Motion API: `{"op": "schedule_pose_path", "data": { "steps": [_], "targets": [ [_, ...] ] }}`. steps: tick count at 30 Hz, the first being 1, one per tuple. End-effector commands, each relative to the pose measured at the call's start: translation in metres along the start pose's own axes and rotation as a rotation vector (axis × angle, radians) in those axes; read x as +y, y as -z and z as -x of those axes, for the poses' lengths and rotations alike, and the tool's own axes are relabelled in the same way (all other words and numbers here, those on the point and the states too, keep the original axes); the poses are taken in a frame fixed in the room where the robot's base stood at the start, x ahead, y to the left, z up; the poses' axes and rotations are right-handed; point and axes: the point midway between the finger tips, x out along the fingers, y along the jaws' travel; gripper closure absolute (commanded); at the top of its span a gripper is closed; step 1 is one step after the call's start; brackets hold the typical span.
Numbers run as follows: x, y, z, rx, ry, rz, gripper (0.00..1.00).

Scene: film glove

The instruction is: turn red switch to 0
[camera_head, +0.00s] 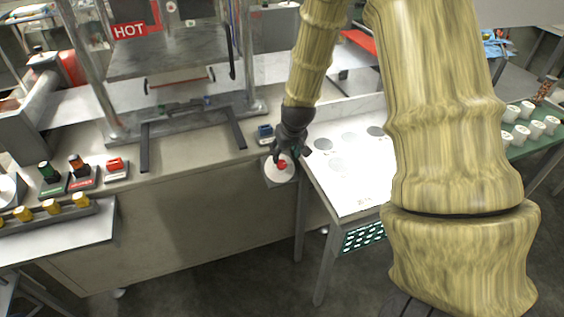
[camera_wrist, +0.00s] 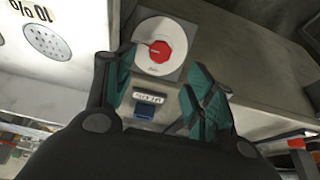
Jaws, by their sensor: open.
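In the wrist view the red knob (camera_wrist: 160,51) looks octagonal and sits on the white disc (camera_wrist: 148,64); the dial's markings are too small to read. My gripper (camera_head: 283,150) is right by the dial and partly overlaps it. In the wrist view my gripper (camera_wrist: 160,85) is open, with its teal-padded fingers spread and the knob beyond and between them. I cannot tell whether a finger touches the dial.
A small blue device (camera_head: 265,131) stands on the bench edge just above the dial. A white table (camera_head: 345,195) with round dark spots stands close on the right. A press marked HOT (camera_head: 130,30) and several coloured buttons (camera_head: 82,170) are to the left. The floor in front is free.

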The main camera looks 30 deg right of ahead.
Motion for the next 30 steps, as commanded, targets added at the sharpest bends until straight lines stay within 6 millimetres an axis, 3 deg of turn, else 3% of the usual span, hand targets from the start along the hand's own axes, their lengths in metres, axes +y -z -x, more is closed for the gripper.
{"op": "schedule_pose_path", "data": {
  "steps": [18,30],
  "targets": [
    [0.001,-0.001,-0.066,-0.002,0.0,-0.001,0.46],
    [0.0,-0.001,-0.086,0.0,0.0,-0.001,0.46]
  ]
}}
